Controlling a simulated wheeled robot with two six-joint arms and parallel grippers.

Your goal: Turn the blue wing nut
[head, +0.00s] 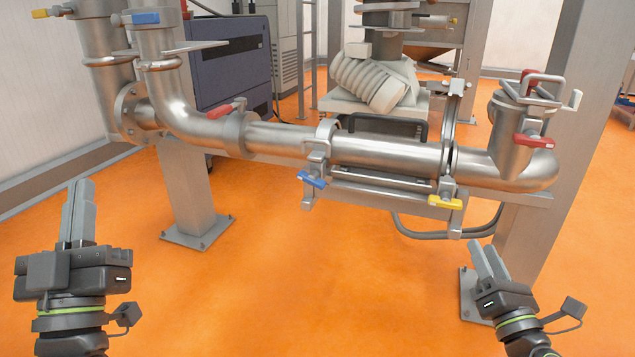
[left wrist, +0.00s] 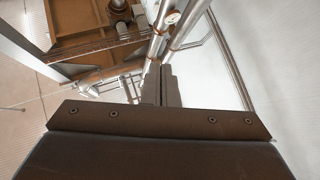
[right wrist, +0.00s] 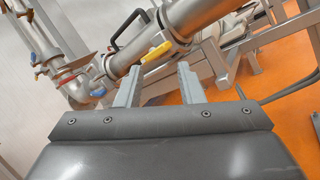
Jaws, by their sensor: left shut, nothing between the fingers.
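The blue wing nut (head: 312,179) sits on the clamp at the left end of the middle pipe section in the head view. It also shows small in the right wrist view (right wrist: 98,92), left of the fingers. My left gripper (head: 80,187) is shut and empty, pointing up at the lower left, well apart from the pipe. Its closed fingers show in the left wrist view (left wrist: 160,75). My right gripper (head: 487,246) is at the lower right, below and right of the pipe. Its fingers are apart with nothing between them in the right wrist view (right wrist: 158,80).
A yellow wing nut (head: 445,202) is on the right clamp of the pipe section (head: 385,158). Red handles (head: 220,112) and another blue handle (head: 145,18) sit on other joints. Steel posts (head: 197,195) stand under the pipe. The orange floor in front is clear.

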